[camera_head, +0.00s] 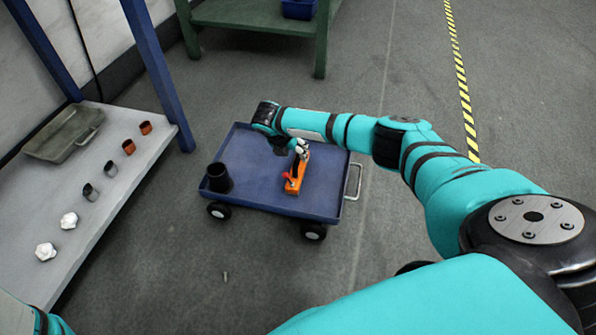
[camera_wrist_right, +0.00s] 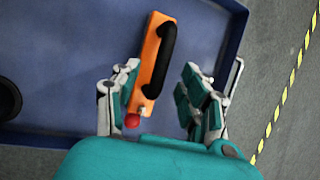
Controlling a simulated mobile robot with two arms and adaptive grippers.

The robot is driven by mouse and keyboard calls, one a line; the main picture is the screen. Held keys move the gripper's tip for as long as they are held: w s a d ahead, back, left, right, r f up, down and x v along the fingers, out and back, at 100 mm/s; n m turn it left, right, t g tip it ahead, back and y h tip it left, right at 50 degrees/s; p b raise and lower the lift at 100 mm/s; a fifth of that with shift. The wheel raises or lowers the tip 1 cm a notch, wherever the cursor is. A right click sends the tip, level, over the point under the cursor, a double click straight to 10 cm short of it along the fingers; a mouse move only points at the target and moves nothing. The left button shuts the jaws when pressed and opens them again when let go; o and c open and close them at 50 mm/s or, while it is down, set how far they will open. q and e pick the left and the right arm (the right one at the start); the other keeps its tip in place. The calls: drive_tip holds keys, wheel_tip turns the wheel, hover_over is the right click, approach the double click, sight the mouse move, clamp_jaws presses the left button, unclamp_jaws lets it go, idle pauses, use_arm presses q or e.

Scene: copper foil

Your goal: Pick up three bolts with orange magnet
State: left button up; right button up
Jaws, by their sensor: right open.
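The orange magnet (camera_head: 300,172) lies on the blue cart (camera_head: 243,187), right of its middle. In the wrist view the magnet (camera_wrist_right: 150,50) shows a black handle (camera_wrist_right: 160,62) and a red knob (camera_wrist_right: 132,121). My right gripper (camera_head: 291,147) is over the cart at the magnet's far end. In the wrist view its open fingers (camera_wrist_right: 161,80) stand on either side of the magnet, and nothing is clearly gripped. A small, thin object (camera_head: 225,276), possibly a bolt, is on the floor in front of the cart. My left gripper is not in view.
A black cup (camera_head: 219,178) stands at the cart's left edge. The left shelf (camera_head: 92,222) holds a grey tray (camera_head: 65,136) and several small fittings, such as a white one (camera_head: 46,251). A green table (camera_head: 255,18) is at the back. The floor in front of the cart is mostly clear.

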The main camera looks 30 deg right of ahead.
sight(297, 157)
drive_tip(key=b+x, duration=0.3)
drive_tip(key=x, duration=0.1)
drive_tip(key=shift+s+f, duration=0.15)
drive_tip(key=shift+f, duration=0.05)
clamp_jaws()
drive_tip(key=shift+r, duration=0.1)
